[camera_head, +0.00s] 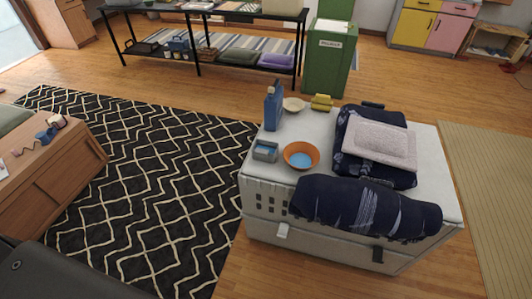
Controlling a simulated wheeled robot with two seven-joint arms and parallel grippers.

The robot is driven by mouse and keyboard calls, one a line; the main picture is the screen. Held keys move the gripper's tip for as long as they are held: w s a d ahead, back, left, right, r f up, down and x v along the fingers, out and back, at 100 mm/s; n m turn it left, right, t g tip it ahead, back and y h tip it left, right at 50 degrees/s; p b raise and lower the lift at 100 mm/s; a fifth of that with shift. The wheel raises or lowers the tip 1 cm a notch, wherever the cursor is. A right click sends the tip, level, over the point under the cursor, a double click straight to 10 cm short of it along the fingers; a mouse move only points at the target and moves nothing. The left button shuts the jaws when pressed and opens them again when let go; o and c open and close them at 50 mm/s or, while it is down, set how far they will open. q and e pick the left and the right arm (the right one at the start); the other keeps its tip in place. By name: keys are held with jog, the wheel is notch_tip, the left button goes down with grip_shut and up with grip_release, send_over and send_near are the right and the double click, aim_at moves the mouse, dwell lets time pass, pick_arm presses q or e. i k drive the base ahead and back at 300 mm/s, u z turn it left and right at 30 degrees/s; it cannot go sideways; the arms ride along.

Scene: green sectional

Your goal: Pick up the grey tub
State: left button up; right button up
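A small grey tub (265,151) with something blue inside stands upright on the near left part of a pale grey chest top (270,178). An orange bowl (301,155) with a blue inside is just to its right. A blue bottle (273,107) stands behind the tub. Neither of my grippers shows in the head view, so their state and position cannot be seen.
A rolled navy cloth (365,207) lies along the chest's near edge. Folded textiles (379,146) fill its right side. A cream bowl (293,105) and yellow item (321,102) sit behind. A patterned rug (150,190) covers clear floor left.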

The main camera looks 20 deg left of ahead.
aim_at(266, 151)
jog(key=z, duration=2)
jog(key=i, duration=0.9)
jog(key=u, duration=1.95)
